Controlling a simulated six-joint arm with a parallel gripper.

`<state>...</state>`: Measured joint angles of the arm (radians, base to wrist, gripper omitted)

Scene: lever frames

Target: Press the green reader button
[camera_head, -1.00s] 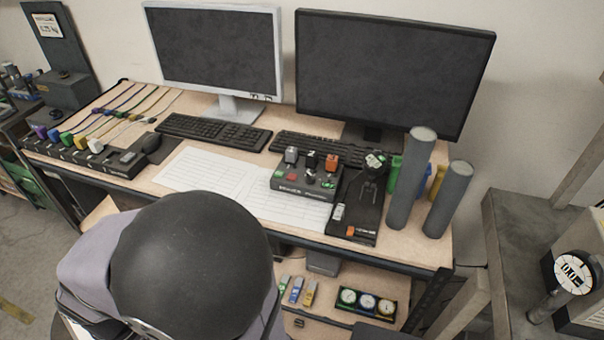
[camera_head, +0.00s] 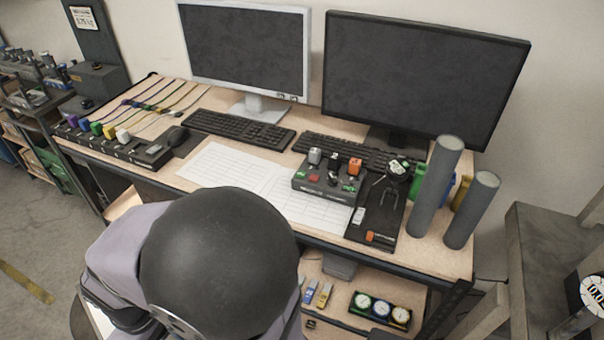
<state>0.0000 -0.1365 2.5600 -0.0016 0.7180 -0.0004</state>
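A dark control box (camera_head: 329,185) sits on the desk in front of the right keyboard. Its top carries grey, black and orange levers or knobs, a red button (camera_head: 314,177) and small green parts, one at the right (camera_head: 348,188) and one at the left (camera_head: 302,174). A black tray (camera_head: 376,218) to its right holds a dark forked tool and a round item with green (camera_head: 397,167). I cannot tell which green part is the reader button, or whether any is pressed.
Two grey cylinders (camera_head: 437,185) (camera_head: 471,210) stand upright at the desk's right end. Two monitors (camera_head: 245,50) (camera_head: 420,75) stand behind keyboards. Paper sheets (camera_head: 225,168) lie left of the box. A shelf below holds three gauges (camera_head: 381,308). The near middle of the desk is blocked from sight.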

